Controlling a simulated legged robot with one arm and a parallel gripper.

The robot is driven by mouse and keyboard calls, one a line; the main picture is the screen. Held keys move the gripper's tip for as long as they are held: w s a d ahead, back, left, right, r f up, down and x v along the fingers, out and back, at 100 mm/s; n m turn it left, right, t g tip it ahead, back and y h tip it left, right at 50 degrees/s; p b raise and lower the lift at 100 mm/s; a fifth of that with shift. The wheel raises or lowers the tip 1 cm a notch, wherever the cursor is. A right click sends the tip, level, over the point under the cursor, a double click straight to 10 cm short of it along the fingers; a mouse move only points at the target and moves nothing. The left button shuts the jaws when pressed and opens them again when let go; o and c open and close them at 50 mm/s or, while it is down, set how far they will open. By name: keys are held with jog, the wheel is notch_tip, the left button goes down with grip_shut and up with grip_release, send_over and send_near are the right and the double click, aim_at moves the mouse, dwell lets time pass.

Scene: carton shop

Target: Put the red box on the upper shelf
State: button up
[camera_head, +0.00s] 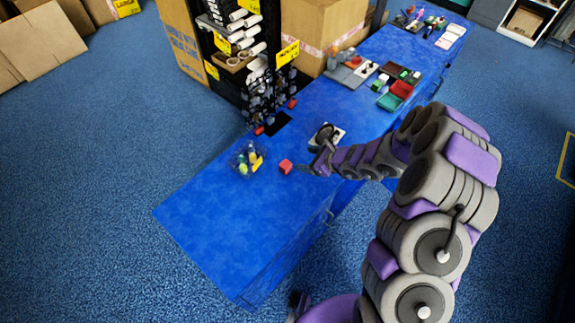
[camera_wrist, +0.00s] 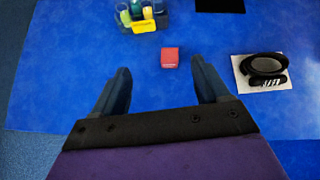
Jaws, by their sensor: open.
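A small red box (camera_head: 286,166) lies on the blue table (camera_head: 215,210). In the wrist view the red box (camera_wrist: 170,58) sits just beyond my fingertips, nearer the right one, apart from both. My gripper (camera_wrist: 160,80) is open and empty over the table. In the head view my gripper (camera_head: 308,168) is to the right of the red box. A black rack (camera_head: 228,45) with several levels stands at the table's far side, holding white rolls on its upper levels. I cannot tell which level is the upper shelf.
A clear holder with bottles (camera_head: 246,160) and a yellow label stands left of the red box. A white card with a black object (camera_wrist: 262,70) lies to the right. Cartons (camera_head: 325,22) and trays (camera_head: 398,90) are farther back. The table's near end is clear.

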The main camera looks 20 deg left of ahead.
notch_tip(320, 180, down, 5)
jog(key=d+m+h, duration=0.1)
jog(key=d+m, duration=0.1)
jog(key=b, duration=0.1)
send_near(286, 165)
jog(key=x, duration=0.5)
jog(key=shift+d+f, duration=0.25)
jog(key=shift+f, duration=0.15)
jog(key=shift+a+r+b+x, duration=0.1)
jog(key=shift+r+b+x, duration=0.1)
jog(key=shift+x, duration=1.25)
jog(key=shift+a+r+b+x, duration=0.1)
jog(key=shift+a+b+x, duration=0.1)
jog(key=shift+x, duration=1.25)
jog(key=shift+d, duration=0.1)
jog(key=c, duration=1.2)
jog(key=shift+r, duration=0.1)
jog(key=shift+c, duration=0.2)
